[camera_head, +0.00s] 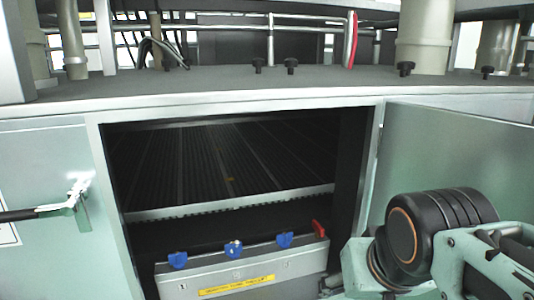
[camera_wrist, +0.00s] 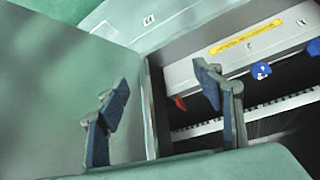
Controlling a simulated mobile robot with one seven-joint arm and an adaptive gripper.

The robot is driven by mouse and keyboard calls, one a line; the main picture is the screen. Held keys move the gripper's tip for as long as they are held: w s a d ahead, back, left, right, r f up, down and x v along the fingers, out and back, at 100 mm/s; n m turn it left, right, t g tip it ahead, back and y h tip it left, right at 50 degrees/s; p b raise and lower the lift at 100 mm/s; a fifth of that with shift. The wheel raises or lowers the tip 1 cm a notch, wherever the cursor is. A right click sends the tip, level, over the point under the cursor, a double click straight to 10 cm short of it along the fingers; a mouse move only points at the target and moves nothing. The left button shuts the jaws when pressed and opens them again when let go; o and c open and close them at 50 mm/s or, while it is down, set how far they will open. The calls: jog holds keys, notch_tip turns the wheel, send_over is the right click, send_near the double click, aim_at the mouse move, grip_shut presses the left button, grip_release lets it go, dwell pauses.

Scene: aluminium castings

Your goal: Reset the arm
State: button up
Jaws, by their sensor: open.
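My gripper (camera_wrist: 162,82) shows in the wrist view with its two dark fingers spread apart and nothing between them. It is in front of the open cabinet, with the open door behind the left finger and the grey box's side behind the right finger. In the head view my arm is at the lower right, in front of the open door; the fingers cannot be made out there.
The machine's open cabinet (camera_head: 115,200) has a dark ribbed interior. A grey box (camera_head: 205,275) with blue knobs (camera_head: 233,248), a red piece (camera_head: 319,229) and a yellow label sits low in it. The open door (camera_head: 455,150) is close to my arm. A handle (camera_head: 75,203) sticks out at left.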

jog(key=s+a+g+p, duration=0.1)
jog(key=s+p, duration=0.1)
jog(key=s, duration=0.3)
notch_tip(320, 180, up, 12)
jog(key=p, duration=1.2)
jog(key=shift+w, duration=0.4)
